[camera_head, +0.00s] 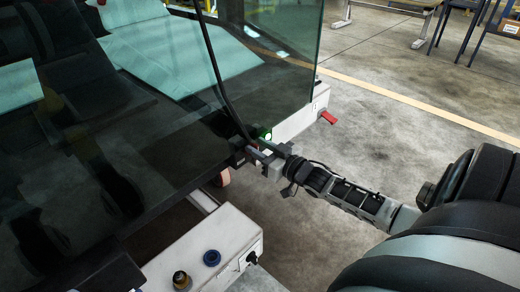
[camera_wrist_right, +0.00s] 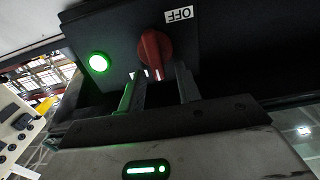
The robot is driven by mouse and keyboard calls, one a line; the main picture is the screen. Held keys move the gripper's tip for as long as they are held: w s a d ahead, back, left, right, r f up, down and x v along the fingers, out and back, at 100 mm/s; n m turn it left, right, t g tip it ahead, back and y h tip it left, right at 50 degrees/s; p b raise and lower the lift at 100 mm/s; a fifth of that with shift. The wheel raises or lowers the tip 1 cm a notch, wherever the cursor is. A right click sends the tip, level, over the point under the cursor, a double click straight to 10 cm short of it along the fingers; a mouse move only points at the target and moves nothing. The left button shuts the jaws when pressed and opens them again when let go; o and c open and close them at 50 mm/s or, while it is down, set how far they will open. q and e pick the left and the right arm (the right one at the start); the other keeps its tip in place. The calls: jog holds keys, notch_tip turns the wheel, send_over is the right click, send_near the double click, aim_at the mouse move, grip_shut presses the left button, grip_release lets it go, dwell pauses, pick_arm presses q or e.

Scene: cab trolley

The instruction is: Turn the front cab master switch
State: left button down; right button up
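The master switch is a red rotary knob (camera_wrist_right: 154,54) on a dark panel (camera_wrist_right: 190,42) in the right wrist view. A label reading OFF (camera_wrist_right: 180,15) appears upside down above it, and a green lamp (camera_wrist_right: 99,62) glows beside it. My right gripper (camera_wrist_right: 160,83) is open, its two fingers apart at the knob's lower end, one toward each side. I cannot tell whether they touch it. In the head view my right gripper (camera_head: 262,155) reaches in from the right to the cab's lower corner, by the glowing green lamp (camera_head: 267,135). The knob is hidden there. My left gripper is not in view.
A large dark glass pane (camera_head: 130,130) fills the left. A red handle (camera_head: 328,117) sticks out of a white beam beyond my right gripper.

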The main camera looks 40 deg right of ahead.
grip_shut()
jog(key=shift+s+f, duration=0.1)
